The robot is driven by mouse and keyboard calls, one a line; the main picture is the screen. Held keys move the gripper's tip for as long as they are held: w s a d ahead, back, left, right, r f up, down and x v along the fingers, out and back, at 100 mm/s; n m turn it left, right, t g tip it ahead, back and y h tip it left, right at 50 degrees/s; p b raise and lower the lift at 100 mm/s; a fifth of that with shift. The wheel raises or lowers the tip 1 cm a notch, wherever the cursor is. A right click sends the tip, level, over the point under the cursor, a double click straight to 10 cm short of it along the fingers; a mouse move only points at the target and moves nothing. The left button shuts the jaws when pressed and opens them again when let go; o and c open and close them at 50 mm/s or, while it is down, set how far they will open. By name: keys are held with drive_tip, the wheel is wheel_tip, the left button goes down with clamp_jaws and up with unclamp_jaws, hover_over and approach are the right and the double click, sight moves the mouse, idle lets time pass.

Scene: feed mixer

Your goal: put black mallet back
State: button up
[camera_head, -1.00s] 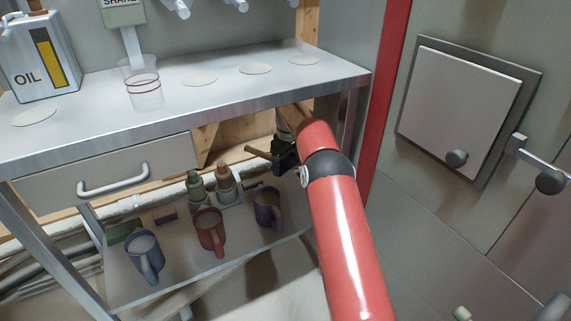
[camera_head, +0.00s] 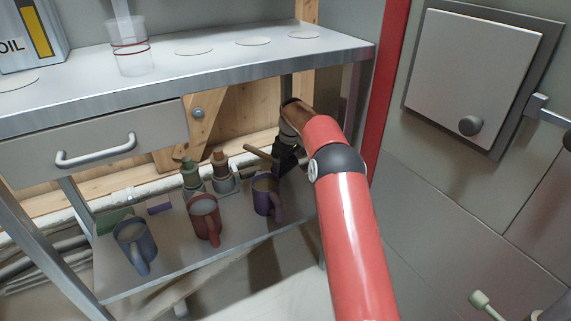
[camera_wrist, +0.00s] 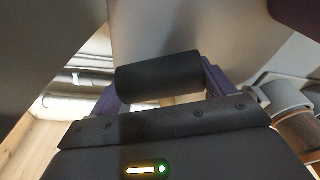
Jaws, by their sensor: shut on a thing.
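The black mallet's dark cylindrical head (camera_wrist: 160,76) fills the space between the purple fingers of my gripper (camera_wrist: 160,86) in the wrist view. My gripper is shut on it. In the head view my gripper (camera_head: 286,158) is under the workbench top, above the right part of the lower shelf and behind the purple mug. A wooden stick, apparently the mallet's handle (camera_head: 262,154), juts left from it. The grip itself is too small and dark to make out there.
The lower shelf (camera_head: 185,260) holds a blue mug (camera_head: 131,243), a red mug (camera_head: 204,222), a purple mug (camera_head: 265,197) and pegs (camera_head: 222,172). The workbench top (camera_head: 210,62) is close above my arm. A drawer (camera_head: 95,150) is at left, a red post (camera_head: 380,110) at right.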

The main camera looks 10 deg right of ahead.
drive_tip(key=shift+f, duration=0.45)
idle(0.3)
drive_tip(key=o, duration=1.4)
drive_tip(key=shift+f, duration=0.1)
